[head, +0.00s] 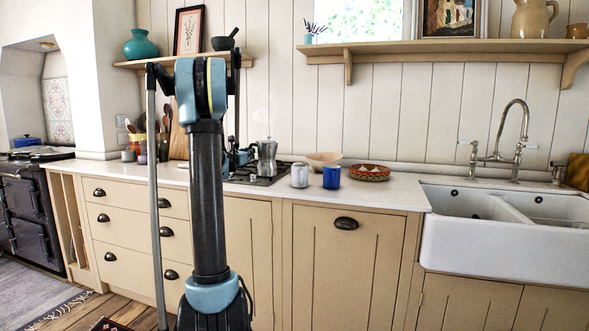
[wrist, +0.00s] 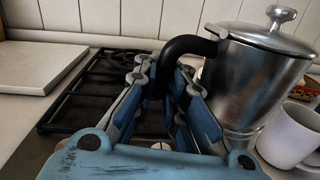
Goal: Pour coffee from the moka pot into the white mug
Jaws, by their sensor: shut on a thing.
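The silver moka pot (head: 267,157) is upright at the hob, with faint steam above it in the head view. In the wrist view it (wrist: 258,85) fills the right side, lid closed, with its black handle (wrist: 190,46) towards me. My gripper (wrist: 164,82) is shut on that handle; in the head view it (head: 241,157) is left of the pot, partly behind my arm. I cannot tell whether the pot's base touches the hob. The white mug (head: 299,177) stands on the counter just right of the pot; it also shows in the wrist view (wrist: 292,137).
A blue mug (head: 331,178) stands close right of the white mug. A pinkish bowl (head: 323,159) and a patterned red bowl (head: 369,173) are behind and to the right. The black hob (wrist: 95,92) lies under my gripper, with a pale board (wrist: 38,66) left of it.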

